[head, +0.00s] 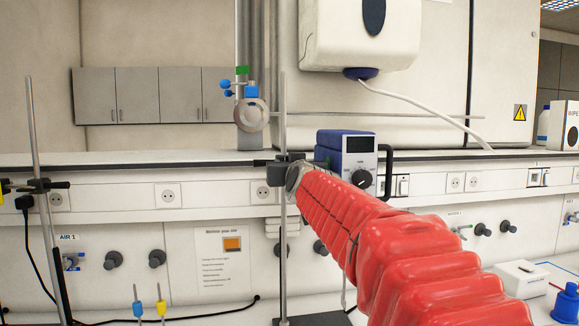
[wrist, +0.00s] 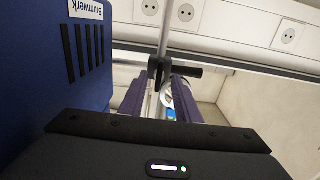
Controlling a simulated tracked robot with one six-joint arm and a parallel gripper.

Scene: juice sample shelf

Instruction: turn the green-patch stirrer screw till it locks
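My gripper (wrist: 157,96) is open in the wrist view, its two purple-grey fingers apart with nothing held. In the head view it is hidden behind my red-sleeved arm. A black clamp (wrist: 157,70) with a dark screw handle (wrist: 186,71) sits on a thin stand rod, just past the fingertips. In the head view this clamp (head: 277,174) is at the arm's end, its handle (head: 262,163) pointing left. I cannot tell whether fingers and clamp touch. The only green patch (head: 242,70) I see is on a metal column behind; none shows on the clamp.
A blue box (wrist: 60,60) fills the wrist view's left side, close to the gripper; this instrument (head: 345,150) stands right of the rod in the head view. A second stand (head: 38,150) is at far left. Blue-knobbed fittings (head: 251,91) and a grey ring (head: 251,115) are behind.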

